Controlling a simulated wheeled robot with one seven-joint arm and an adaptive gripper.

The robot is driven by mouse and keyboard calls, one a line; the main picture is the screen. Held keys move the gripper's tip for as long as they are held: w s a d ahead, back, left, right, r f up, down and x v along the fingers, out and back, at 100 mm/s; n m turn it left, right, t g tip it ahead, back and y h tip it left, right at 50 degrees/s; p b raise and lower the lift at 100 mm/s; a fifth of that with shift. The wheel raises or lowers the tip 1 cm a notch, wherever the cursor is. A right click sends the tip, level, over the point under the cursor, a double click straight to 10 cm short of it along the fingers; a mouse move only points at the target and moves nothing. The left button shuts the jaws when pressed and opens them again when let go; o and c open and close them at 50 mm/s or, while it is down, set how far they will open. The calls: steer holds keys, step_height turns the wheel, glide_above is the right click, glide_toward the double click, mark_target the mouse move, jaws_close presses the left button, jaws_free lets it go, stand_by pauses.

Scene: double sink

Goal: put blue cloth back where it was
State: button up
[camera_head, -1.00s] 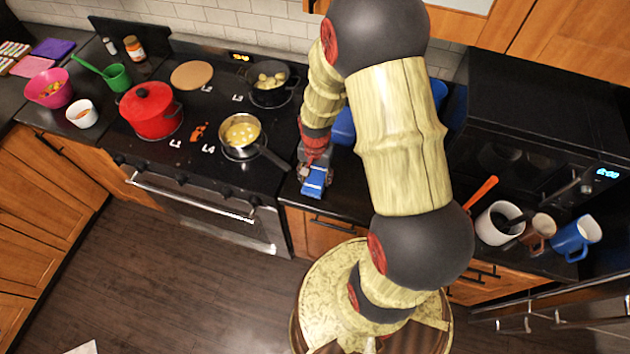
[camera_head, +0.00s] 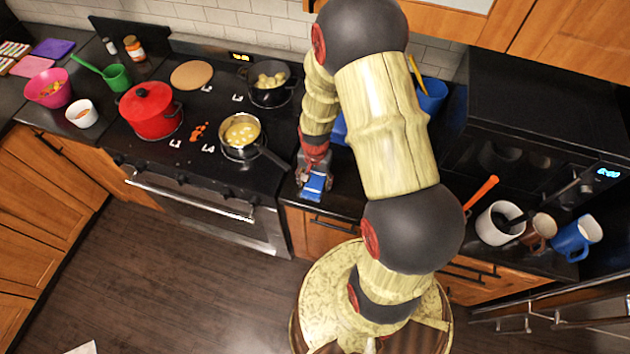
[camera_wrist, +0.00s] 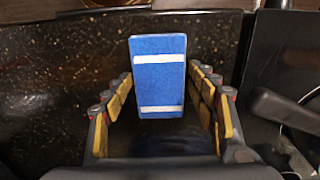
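The blue cloth (camera_head: 314,186) lies on the dark counter near its front edge, just right of the stove. In the wrist view, the cloth (camera_wrist: 158,70) is a blue rectangle with two white stripes, with its near end between the fingertips. My gripper (camera_head: 314,174) is over the cloth in the head view and hides part of it. In the wrist view, my gripper (camera_wrist: 159,80) is open, with one finger along each side of the cloth and narrow gaps between. I cannot tell the exact height of the fingertips above the counter.
A pan (camera_head: 241,136) on the stove points its handle (camera_wrist: 285,110) toward my gripper. A red pot (camera_head: 151,110) and a black pot (camera_head: 268,82) stand on the stove. Mugs (camera_head: 577,238) stand at the right. A blue container (camera_head: 432,96) is partly behind my arm.

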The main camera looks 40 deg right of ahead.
steer(key=shift+o, duration=0.9)
steer(key=shift+r, duration=0.2)
step_height(320, 180, up, 12)
step_height(320, 180, up, 15)
steer(key=n+t, duration=0.2)
steer(key=n, duration=0.2)
glide_above(315, 182)
steer(key=s+a, duration=0.1)
steer(key=a, duration=0.5)
steer(key=s+a+r+n+t, duration=0.1)
steer(key=s+a+r+n, duration=0.2)
steer(key=s+r, duration=0.2)
steer(key=s+a+r+n+t, duration=0.2)
steer(key=s+a+r+n, duration=0.1)
steer(key=s+r, duration=0.3)
step_height(315, 182, up, 2)
steer(key=shift+s+r+t+p, duration=0.15)
steer(key=shift+r+t+p, duration=0.1)
steer(key=shift+t+p, duration=0.1)
steer(key=shift+f, duration=0.1)
